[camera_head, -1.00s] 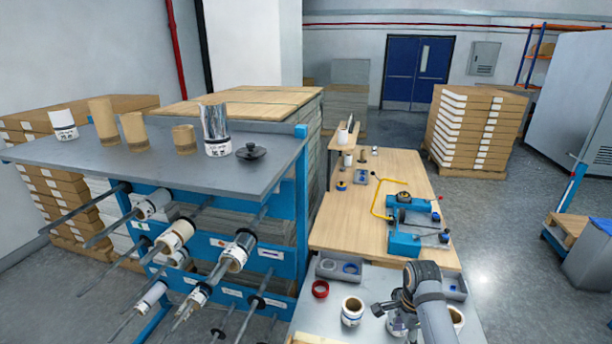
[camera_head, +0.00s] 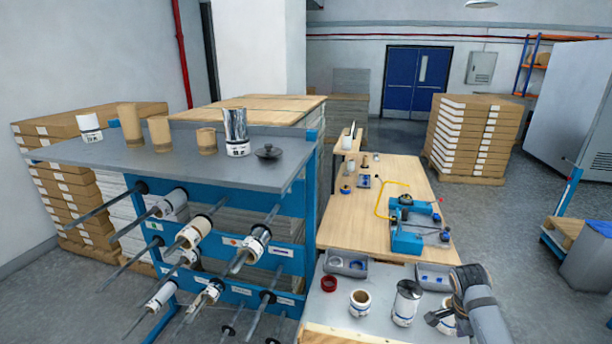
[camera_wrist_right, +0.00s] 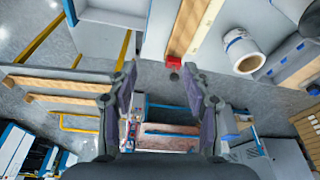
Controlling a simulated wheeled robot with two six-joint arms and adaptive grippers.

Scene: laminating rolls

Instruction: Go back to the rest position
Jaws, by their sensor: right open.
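My right gripper (camera_head: 438,318) is at the lower right of the head view, low over the grey table end and to the right of a silver roll (camera_head: 405,303). In the right wrist view its two fingers (camera_wrist_right: 160,88) are spread apart with nothing between them. The silver roll stands upright with a dark top. A white roll with a brown core (camera_head: 360,303) stands to its left. Another roll (camera_head: 449,326) is partly hidden behind my right gripper. My left gripper is not in view.
A blue rack (camera_head: 310,190) with rolls on protruding rods stands at the left. Its grey top (camera_head: 190,165) holds several upright rolls and a black lid (camera_head: 269,151). The wooden bench (camera_head: 360,235) carries a blue device (camera_head: 408,235).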

